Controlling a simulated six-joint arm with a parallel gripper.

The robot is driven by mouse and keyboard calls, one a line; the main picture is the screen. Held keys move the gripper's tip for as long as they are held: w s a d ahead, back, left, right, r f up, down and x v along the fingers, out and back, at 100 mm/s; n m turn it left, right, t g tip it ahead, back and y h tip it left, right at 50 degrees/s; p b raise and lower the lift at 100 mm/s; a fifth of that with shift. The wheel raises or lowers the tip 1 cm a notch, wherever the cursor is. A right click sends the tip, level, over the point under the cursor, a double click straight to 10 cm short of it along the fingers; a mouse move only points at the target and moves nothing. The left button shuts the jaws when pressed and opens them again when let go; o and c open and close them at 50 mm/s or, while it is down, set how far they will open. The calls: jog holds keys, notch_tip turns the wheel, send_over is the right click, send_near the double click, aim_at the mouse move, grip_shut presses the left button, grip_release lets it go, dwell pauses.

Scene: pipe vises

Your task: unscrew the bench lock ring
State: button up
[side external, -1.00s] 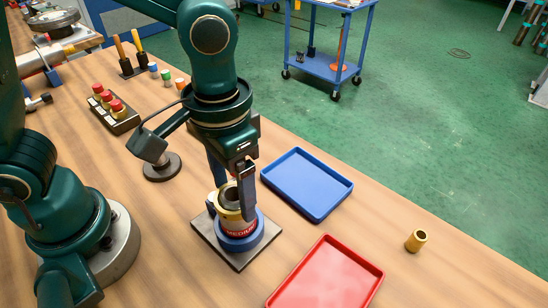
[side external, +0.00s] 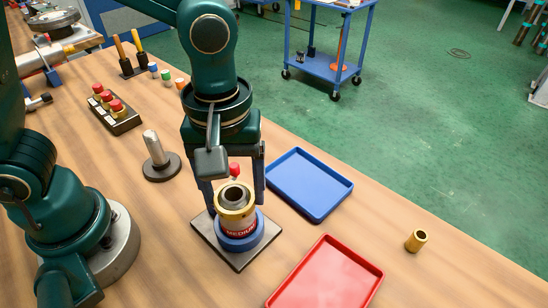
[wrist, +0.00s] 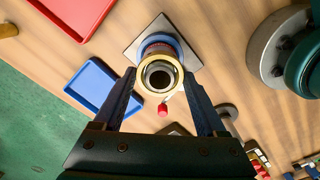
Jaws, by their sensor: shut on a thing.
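The brass lock ring (side external: 236,211) sits around the top of a grey pipe (side external: 234,193) on the bench vise. Below it are a red band lettered "MEDIUM" (side external: 240,232) and a blue collar (side external: 241,243) on a square metal plate (side external: 213,240). In the wrist view the ring (wrist: 160,56) shows around the open pipe mouth. My gripper (side external: 234,205) points down, with one finger on each side of the ring, and is shut on it. A red knob (side external: 234,170) shows just behind the ring; how it is attached is unclear.
A blue tray (side external: 309,211) lies right of the vise, and a red tray (side external: 327,299) lies in front of it. A small brass fitting (side external: 416,240) stands farther right. A round-based metal post (side external: 155,150) and a red-button box (side external: 119,121) are to the left.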

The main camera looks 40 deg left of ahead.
jog(key=n, duration=1.4)
jog(key=o, duration=1.3)
